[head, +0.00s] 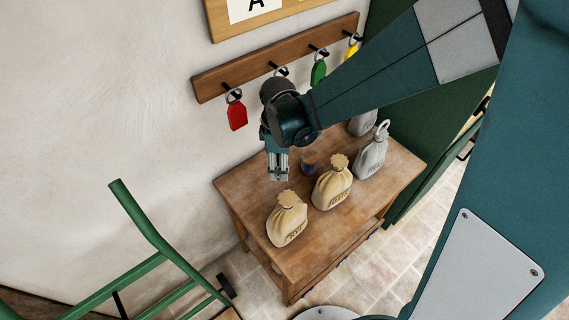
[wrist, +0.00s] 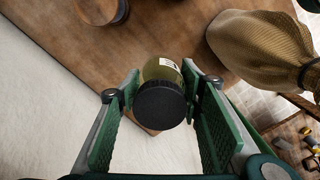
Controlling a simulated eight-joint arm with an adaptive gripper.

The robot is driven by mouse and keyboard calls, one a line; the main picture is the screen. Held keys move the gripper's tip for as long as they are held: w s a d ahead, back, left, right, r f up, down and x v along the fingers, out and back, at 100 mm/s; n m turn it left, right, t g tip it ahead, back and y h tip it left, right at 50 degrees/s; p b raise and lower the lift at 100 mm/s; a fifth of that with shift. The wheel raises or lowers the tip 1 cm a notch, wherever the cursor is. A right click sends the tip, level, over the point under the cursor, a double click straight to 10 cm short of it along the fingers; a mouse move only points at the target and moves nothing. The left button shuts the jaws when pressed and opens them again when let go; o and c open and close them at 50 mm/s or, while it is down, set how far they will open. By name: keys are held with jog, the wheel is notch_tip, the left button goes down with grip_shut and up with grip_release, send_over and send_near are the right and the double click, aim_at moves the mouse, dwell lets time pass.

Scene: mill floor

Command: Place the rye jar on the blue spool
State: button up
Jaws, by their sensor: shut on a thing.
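My gripper (head: 278,175) is above the left part of the wooden table, pointing down. In the wrist view its green-padded fingers (wrist: 160,85) are shut on a jar (wrist: 161,105) with a black lid, a yellow-green body and a white label. The label's writing is too small to read, so I cannot confirm it is rye. The jar is not clear in the head view. A small dark blue, round thing (head: 308,161), likely the blue spool, stands on the table right of the gripper. A round wooden-edged thing (wrist: 102,10), possibly the same spool, is cut off at the wrist view's top.
Two tan sacks (head: 288,220) (head: 332,184) stand toward the front of the table (head: 236,196). Grey sacks (head: 371,153) stand at its right. A rack (head: 270,63) with coloured tags is on the wall behind. A green metal frame (head: 140,215) is at left.

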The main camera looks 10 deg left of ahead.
jog(key=w+d+r+n+p, duration=0.3)
jog(key=w+d+r+p, duration=0.5)
jog(key=w+d+p, duration=0.1)
jog(key=shift+w+d+r, duration=0.4)
jog(key=shift+w+d, duration=0.05)
jog(key=shift+f, duration=0.1)
send_over(310, 156)
jog(key=shift+s+f+b, duration=0.1)
jog(key=shift+f+b, duration=0.2)
jog(key=shift+f, duration=2.55)
jog(key=shift+f, duration=2.1)
jog(key=shift+f+b, duration=0.15)
jog(key=shift+b, duration=0.25)
